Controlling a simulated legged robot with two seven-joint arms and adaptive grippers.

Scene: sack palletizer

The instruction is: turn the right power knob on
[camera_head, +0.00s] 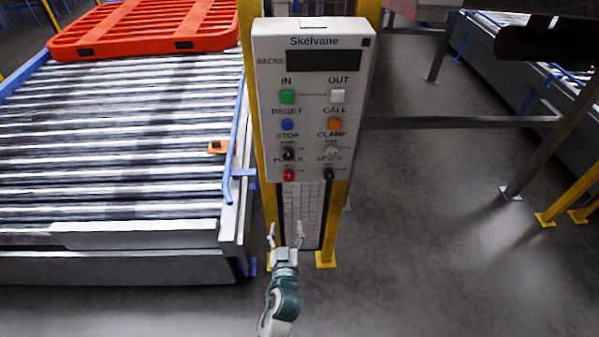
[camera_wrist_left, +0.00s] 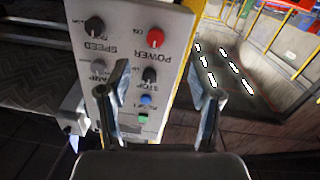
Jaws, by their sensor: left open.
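The white control panel (camera_head: 313,60), marked Skelvane, stands upright on a post between yellow uprights. In its lower left are a black knob (camera_head: 288,153) and a red round control (camera_head: 288,175), with the POWER label between them. At lower right are a grey knob (camera_head: 332,153) and a black speed knob (camera_head: 329,174). My left gripper (camera_head: 285,232) is open and empty below the panel. In the left wrist view the panel appears upside down; the red control (camera_wrist_left: 155,38) lies beyond the open fingers (camera_wrist_left: 158,78). My right gripper is not in view.
Higher on the panel are green (camera_head: 287,97), white (camera_head: 338,96), blue (camera_head: 287,124) and orange (camera_head: 335,123) buttons. A roller conveyor (camera_head: 140,212) with an orange pallet (camera_head: 150,42) is at left. A grey rail (camera_head: 450,122) runs right. Floor at lower right is clear.

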